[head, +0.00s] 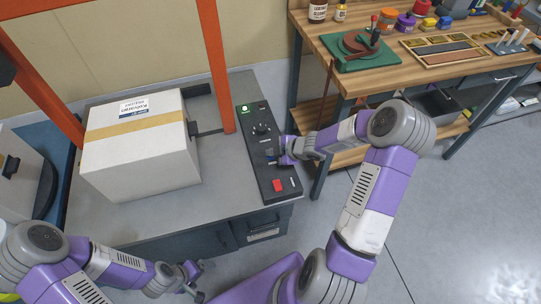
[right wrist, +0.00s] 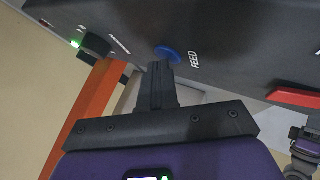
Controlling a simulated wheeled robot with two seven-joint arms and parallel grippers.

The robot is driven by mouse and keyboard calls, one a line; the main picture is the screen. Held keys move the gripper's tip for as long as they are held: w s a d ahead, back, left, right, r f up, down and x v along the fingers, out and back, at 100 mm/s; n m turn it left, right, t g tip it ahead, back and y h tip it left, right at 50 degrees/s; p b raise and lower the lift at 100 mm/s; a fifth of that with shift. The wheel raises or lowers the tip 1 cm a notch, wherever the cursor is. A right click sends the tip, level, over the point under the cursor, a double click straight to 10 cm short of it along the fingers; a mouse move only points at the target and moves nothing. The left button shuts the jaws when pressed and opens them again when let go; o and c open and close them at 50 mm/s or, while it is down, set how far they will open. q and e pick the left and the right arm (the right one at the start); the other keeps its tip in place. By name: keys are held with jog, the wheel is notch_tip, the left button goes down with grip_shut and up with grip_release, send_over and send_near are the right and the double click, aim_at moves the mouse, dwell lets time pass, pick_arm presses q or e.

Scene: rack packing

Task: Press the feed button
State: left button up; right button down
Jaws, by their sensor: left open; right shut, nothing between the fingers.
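The feed button is a round blue button (right wrist: 168,53) beside the label FEED on a dark control panel (head: 252,127). In the head view the button is not clearly seen near my gripper. My right gripper (head: 271,160) is shut and empty, over the middle of the panel. In the right wrist view its closed fingertips (right wrist: 160,68) reach right up to the button's edge; I cannot tell whether they touch it. My left gripper (head: 197,282) is open and empty at the bottom of the head view, in front of the bench, away from the panel.
The panel also carries a lit green lamp (head: 244,110), a black knob (head: 261,129) and a red button (head: 278,185). A taped white carton (head: 140,155) stands left of it under an orange frame (head: 214,65). A wooden workbench (head: 400,75) with parts stands at the right.

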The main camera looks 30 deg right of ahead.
aim_at(273, 158)
dwell(0.4)
jog(key=shift+r+p, duration=0.8)
jog(key=shift+p, duration=0.15)
notch_tip(273, 158, up, 5)
jog(key=p, duration=0.5)
dwell(0.6)
